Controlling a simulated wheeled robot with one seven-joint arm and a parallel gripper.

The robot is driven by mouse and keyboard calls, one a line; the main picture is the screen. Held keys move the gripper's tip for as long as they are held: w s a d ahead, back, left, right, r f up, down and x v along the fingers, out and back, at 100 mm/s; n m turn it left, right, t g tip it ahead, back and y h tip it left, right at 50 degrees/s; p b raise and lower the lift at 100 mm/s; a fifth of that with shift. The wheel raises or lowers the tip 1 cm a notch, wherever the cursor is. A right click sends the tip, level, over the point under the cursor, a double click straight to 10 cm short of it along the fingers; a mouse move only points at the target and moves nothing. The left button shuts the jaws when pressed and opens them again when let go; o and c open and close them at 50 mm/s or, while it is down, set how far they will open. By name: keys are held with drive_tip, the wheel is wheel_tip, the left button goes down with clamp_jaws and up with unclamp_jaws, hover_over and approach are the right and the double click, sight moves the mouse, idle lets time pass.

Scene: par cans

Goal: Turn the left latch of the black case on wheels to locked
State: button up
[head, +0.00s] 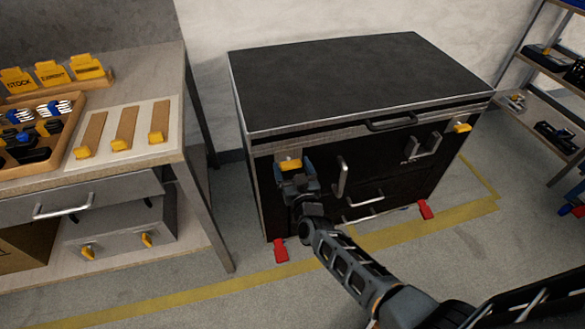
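The black case on wheels (365,75) stands against the wall in the head view. Its left latch (290,164) is a yellow piece near the upper left of the front face and looks roughly level. My gripper (295,174), with blue fingers, is right at this latch. The fingers are spread apart, one near each side of the latch's lower part. Whether they touch it cannot be told. The gripper hides the area just below the latch. The right latch (462,128), also yellow, sits at the upper right of the front.
The case front has a lid handle (392,122) and several grey handles, one upright handle (342,177) close right of my gripper. Red wheel parts (281,250) stick out at floor level. A workbench (100,190) stands left, shelves (545,100) right. The floor in front is clear.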

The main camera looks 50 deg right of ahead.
drive_tip(key=c, duration=0.8)
drive_tip(key=shift+m, duration=0.4)
drive_tip(key=m+b, duration=0.2)
drive_tip(key=m, duration=0.1)
drive_tip(key=shift+d+m, duration=0.1)
drive_tip(key=shift+m, duration=0.3)
drive_tip(key=m+b, duration=0.1)
drive_tip(key=m, duration=0.3)
drive_tip(key=shift+d+f+b, duration=0.1)
drive_tip(key=shift+b, duration=0.3)
drive_tip(key=m+b, duration=0.2)
drive_tip(key=m, duration=0.3)
drive_tip(key=shift+s+m, duration=0.1)
drive_tip(key=shift+m, duration=0.3)
drive_tip(key=shift+d+m+b, duration=0.1)
drive_tip(key=shift+m+b, duration=0.65)
drive_tip(key=shift+m, duration=0.95)
